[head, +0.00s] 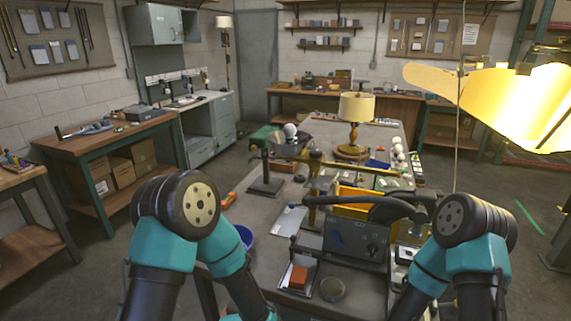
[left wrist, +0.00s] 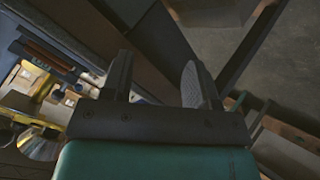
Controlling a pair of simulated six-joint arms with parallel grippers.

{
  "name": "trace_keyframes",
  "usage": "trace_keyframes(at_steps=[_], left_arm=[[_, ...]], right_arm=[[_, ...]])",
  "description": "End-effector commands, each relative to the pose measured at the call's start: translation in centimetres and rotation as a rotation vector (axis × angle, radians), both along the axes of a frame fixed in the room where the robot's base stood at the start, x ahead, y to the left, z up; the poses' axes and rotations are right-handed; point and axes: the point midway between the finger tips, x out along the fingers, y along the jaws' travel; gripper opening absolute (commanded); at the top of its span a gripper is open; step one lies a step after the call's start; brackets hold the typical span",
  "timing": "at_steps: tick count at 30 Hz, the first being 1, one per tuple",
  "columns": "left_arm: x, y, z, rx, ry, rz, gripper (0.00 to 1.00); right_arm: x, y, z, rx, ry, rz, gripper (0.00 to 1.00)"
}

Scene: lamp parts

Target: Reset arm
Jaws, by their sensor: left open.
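My left gripper (left wrist: 155,80) shows in the left wrist view with its two fingers apart and nothing between them. It is tilted beside the dark edge of a bench or frame, with floor beyond. In the head view only the upper links of my two arms show, at the lower left and lower right. Neither gripper can be made out there, and my right gripper is out of view. An assembled lamp (head: 355,112) with a beige shade and brass base stands on the workbench (head: 262,232).
A black stand (head: 266,183) stands at left. A bright yellow shade-like piece (head: 540,105) hangs at upper right. A blue bowl (head: 244,236) lies near the left arm.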

Motion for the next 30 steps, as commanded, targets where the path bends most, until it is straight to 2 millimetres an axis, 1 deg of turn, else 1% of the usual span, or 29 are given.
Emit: trace_keyframes(at_steps=[1,5,6,8,9,12,15,18,21,30], left_arm=[[-0.8,1.9,-1.3,0.02,0.053,-0.01,0.54],[-3.7,5.9,-4.5,0.065,0.195,-0.073,0.54],[-4.7,7.0,-5.4,0.075,0.238,-0.094,0.54],[-6.4,8.7,-6.6,0.087,0.304,-0.129,0.54],[-7.6,9.8,-7.4,0.092,0.347,-0.151,0.54],[-10.8,12.3,-8.9,0.096,0.452,-0.213,0.54],[-13.6,14.1,-10.0,0.09,0.535,-0.27,0.54],[-15.6,15.2,-10.5,0.082,0.587,-0.31,0.54],[-16.5,15.6,-10.7,0.078,0.611,-0.334,0.54],[-16.6,15.6,-10.7,0.077,0.613,-0.336,0.54]], right_arm=[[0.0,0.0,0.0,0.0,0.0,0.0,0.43],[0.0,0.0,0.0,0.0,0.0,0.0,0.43],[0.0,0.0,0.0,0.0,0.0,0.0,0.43],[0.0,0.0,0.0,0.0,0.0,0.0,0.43],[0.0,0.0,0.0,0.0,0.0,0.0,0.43],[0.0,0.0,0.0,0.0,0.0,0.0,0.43],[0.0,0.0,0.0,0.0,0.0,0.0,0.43],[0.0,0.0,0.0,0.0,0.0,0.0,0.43],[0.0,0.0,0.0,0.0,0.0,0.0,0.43],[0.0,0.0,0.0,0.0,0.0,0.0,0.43]])
